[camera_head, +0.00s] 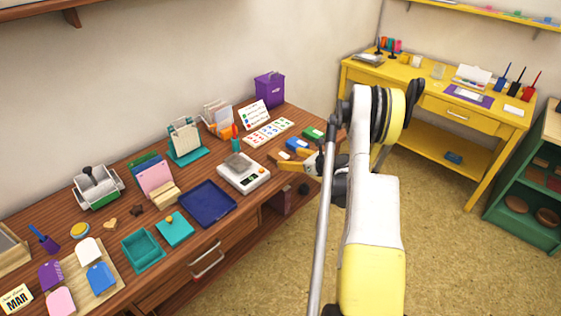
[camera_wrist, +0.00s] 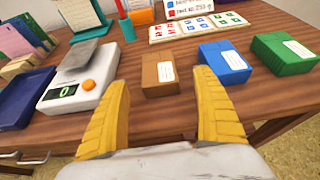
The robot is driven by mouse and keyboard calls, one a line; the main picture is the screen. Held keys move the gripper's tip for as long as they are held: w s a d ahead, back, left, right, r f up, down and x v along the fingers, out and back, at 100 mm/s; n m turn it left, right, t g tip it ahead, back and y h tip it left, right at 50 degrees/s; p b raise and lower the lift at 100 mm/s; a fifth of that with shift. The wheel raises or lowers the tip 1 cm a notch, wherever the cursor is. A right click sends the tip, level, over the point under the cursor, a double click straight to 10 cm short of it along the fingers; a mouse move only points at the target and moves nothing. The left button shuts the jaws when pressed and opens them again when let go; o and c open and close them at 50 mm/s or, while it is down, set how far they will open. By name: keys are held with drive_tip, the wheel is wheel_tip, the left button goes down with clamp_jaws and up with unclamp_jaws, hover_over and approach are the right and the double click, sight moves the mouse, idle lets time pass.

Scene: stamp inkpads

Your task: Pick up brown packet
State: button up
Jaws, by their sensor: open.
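The brown packet (camera_wrist: 158,76) is a small box with a white label, lying on the wooden desk in the wrist view. It lies ahead of my gripper (camera_wrist: 163,112), between the lines of the two yellow fingers and apart from them. The fingers are open with nothing between them.
A white scale (camera_wrist: 82,88) stands close left of the packet. A blue packet (camera_wrist: 224,61) and a green packet (camera_wrist: 284,53) lie to the right. Sticker sheets (camera_wrist: 199,25) lie behind. The desk's front edge (camera_wrist: 268,132) is near my right finger.

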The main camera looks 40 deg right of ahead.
sight(282, 157)
drive_tip(key=b+x, duration=0.3)
drive_tip(key=x, duration=0.4)
drive_tip(key=shift+w+a+f, duration=0.1)
drive_tip(key=c, duration=1.4)
